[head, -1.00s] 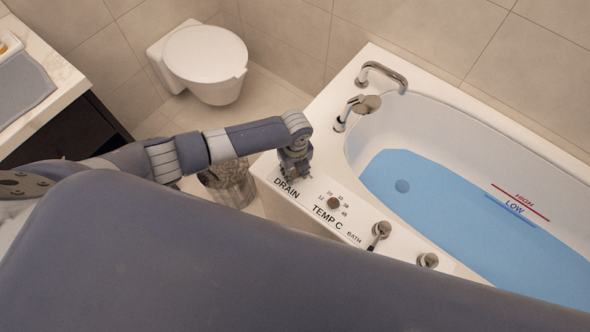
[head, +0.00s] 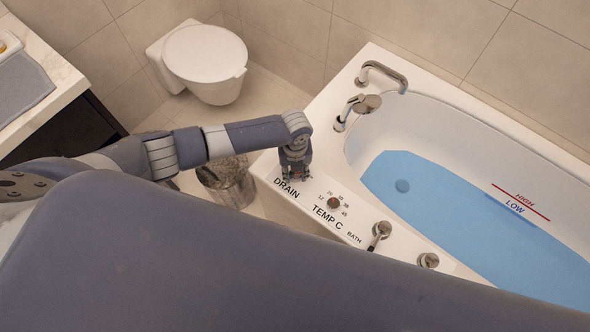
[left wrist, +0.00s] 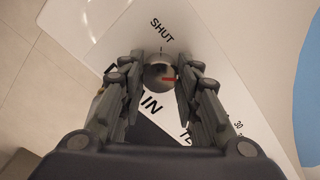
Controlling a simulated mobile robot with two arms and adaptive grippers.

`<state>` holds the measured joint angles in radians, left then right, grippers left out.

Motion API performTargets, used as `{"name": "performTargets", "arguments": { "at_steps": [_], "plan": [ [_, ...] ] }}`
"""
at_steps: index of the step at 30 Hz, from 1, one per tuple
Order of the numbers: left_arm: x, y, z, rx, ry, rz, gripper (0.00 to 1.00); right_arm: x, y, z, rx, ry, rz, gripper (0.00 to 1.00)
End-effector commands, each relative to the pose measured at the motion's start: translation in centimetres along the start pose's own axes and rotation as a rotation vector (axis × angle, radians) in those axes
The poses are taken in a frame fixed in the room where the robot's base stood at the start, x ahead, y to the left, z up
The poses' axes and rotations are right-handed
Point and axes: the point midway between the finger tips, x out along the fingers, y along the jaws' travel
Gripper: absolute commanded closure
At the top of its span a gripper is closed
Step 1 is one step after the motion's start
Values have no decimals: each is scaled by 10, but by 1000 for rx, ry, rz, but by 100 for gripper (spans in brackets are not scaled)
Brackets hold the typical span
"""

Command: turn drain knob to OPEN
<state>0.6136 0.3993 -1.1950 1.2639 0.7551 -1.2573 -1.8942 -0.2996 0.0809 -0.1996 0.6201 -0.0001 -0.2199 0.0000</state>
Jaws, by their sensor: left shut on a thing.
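The word OPEN does not show. My left gripper (head: 295,172) is over the DRAIN label on the tub's white deck (head: 345,196) in the head view, and it hides the knob there. In the left wrist view my left gripper (left wrist: 160,80) has its fingers closed on the knob's two sides. My right gripper is not in view.
The temperature knob (head: 333,203) sits close by on the deck, with the bath lever (head: 380,231) and another knob (head: 429,261) farther along. The tub holds blue water (head: 440,200). A bin (head: 230,184) stands beside the deck. A toilet (head: 205,62) is at the back.

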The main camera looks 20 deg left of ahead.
Motion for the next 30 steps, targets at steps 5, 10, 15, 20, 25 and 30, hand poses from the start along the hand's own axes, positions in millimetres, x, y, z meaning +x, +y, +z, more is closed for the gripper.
{"name": "performTargets", "arguments": {
  "at_steps": [5, 10, 15, 20, 25, 30],
  "plan": [
    [0, -1, -2, 2, 3, -1, 65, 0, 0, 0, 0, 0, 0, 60],
    [0, 0, -1, 1, 2, 0, 48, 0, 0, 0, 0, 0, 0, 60],
    [0, 0, -1, 0, 1, 0, 48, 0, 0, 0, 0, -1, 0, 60],
    [-5, 0, 0, 0, 0, -1, 48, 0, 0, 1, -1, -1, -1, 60],
    [-28, -1, 0, 1, -1, -3, 48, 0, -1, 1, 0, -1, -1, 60],
    [-65, 0, 0, 2, -3, -3, 48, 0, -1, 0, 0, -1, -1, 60]
  ]
}}
